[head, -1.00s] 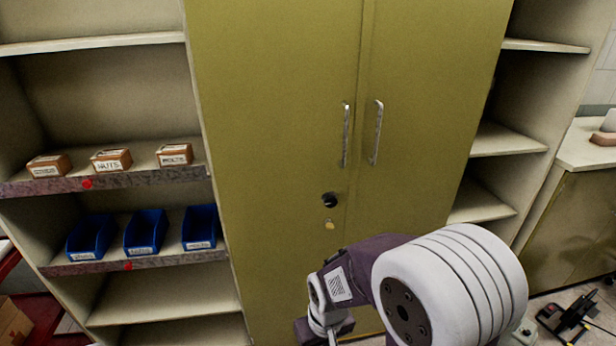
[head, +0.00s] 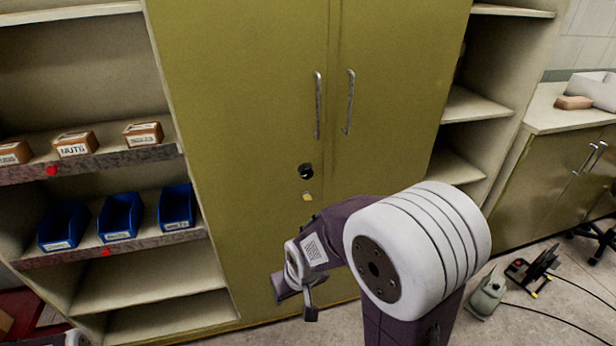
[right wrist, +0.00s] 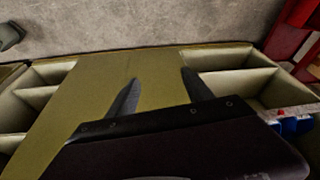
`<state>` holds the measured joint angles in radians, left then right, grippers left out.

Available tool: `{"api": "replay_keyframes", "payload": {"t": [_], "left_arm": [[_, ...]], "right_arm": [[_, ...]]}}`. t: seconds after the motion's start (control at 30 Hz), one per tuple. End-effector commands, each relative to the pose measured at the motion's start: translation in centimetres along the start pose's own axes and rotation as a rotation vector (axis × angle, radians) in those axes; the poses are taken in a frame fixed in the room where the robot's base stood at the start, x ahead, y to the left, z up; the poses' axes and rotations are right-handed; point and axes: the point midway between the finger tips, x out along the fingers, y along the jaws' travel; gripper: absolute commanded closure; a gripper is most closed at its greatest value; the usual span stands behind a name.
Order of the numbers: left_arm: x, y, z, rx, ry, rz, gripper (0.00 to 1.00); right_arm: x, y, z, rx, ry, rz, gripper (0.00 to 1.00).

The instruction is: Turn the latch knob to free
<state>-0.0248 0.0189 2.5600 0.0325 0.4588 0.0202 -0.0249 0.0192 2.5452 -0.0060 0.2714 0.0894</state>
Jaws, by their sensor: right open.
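A black round knob (head: 305,171) is on the left door of the tall olive cabinet (head: 240,110), below the handles. A small yellow piece (head: 307,196) sits just under it. I cannot tell which way the knob is turned. My right gripper (head: 296,297) is below the knob and apart from it, in front of the lower door. In the right wrist view its two dark fingers (right wrist: 160,92) are spread with nothing between them, over the olive cabinet front. The knob cannot be made out in that view. My left gripper is not in view.
Two upright metal handles (head: 318,105) stick out near the door seam. Open shelves at left hold labelled boxes (head: 75,144) and blue bins (head: 120,216). A counter (head: 550,115) stands at right. A cable and a black device (head: 533,265) lie on the floor at right.

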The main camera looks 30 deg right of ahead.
Motion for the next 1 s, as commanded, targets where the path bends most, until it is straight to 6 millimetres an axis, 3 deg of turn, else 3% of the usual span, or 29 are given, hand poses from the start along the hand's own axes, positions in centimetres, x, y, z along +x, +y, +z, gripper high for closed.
{"api": "replay_keyframes", "payload": {"t": [0.07,0.2,0.3,0.4,0.5,0.63,0.77,1.0], "left_arm": [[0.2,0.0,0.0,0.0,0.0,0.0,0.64],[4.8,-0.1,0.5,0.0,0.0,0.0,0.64],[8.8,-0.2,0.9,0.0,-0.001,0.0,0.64],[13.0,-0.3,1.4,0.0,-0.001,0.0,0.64],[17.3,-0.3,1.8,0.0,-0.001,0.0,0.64],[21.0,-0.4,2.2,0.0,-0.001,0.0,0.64],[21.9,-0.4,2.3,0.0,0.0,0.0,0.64],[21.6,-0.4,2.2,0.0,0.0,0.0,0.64]], "right_arm": [[-0.7,-0.3,-5.7,-0.003,0.201,-0.011,0.41],[-1.6,0.8,-15.6,0.014,0.613,-0.034,0.41],[-3.3,2.9,-20.6,0.026,0.883,-0.037,0.41],[-4.7,5.7,-23.1,0.026,1.095,-0.016,0.41],[-4.9,9.3,-23.7,0.023,1.233,0.039,0.41],[-3.3,13.9,-22.5,0.059,1.27,0.127,0.41],[-2.6,16.1,-21.6,0.089,1.269,0.167,0.41],[-2.7,16.5,-22.4,0.095,1.265,0.171,0.41]]}}
